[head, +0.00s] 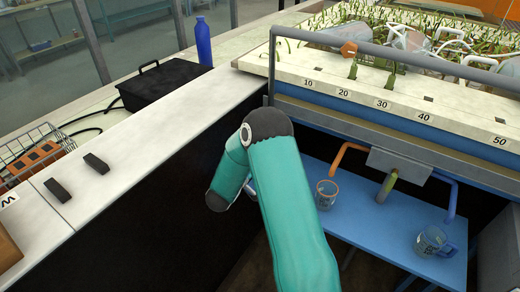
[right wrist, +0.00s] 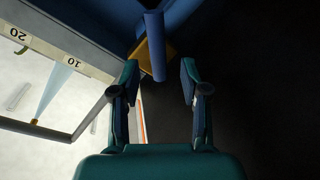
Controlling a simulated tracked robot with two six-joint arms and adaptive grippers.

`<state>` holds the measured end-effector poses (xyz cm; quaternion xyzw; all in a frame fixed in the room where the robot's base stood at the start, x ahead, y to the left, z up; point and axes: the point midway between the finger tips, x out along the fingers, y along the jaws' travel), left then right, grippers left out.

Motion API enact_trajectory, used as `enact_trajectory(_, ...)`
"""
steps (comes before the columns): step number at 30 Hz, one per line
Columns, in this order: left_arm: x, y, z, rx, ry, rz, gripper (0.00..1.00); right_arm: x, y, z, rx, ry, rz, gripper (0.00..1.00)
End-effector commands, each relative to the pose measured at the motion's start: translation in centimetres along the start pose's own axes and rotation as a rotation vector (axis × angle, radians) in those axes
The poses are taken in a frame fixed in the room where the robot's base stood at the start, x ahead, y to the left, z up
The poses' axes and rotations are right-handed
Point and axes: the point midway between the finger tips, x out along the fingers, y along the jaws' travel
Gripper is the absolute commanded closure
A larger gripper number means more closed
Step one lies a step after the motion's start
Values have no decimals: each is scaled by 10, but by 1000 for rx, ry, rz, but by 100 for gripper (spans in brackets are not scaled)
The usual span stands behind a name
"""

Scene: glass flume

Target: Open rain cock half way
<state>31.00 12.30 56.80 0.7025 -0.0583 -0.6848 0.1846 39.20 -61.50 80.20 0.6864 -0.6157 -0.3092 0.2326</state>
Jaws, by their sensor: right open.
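In the right wrist view a blue bar (right wrist: 153,45), which looks like a cock's lever, stands out in front of a yellow-brown part (right wrist: 172,50). No label shows on it, so I cannot tell for sure that it is the rain cock. My right gripper (right wrist: 160,70) is open and empty. The bar's near end shows between its fingertips in the picture; the depth between them is unclear, and I see no grip. In the head view my teal right arm bends over at the flume's left end, and its gripper is mostly hidden. My left gripper is not in view.
The flume (head: 350,93) carries a scale and a grey rail (head: 400,60). A white counter (head: 150,140) lies left.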

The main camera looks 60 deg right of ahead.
Motion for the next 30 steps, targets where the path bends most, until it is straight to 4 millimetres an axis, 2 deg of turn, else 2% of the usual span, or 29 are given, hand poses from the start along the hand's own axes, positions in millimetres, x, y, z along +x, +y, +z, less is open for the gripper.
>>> enact_trajectory(1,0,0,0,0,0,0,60,-12,-1,-1,-2,3,-4,55)
enact_trajectory(6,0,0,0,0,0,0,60,-45,0,0,-2,4,-2,55)
enact_trajectory(12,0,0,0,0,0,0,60,-66,0,0,0,2,0,55)
enact_trajectory(30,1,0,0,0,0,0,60,-70,0,0,0,2,2,55)
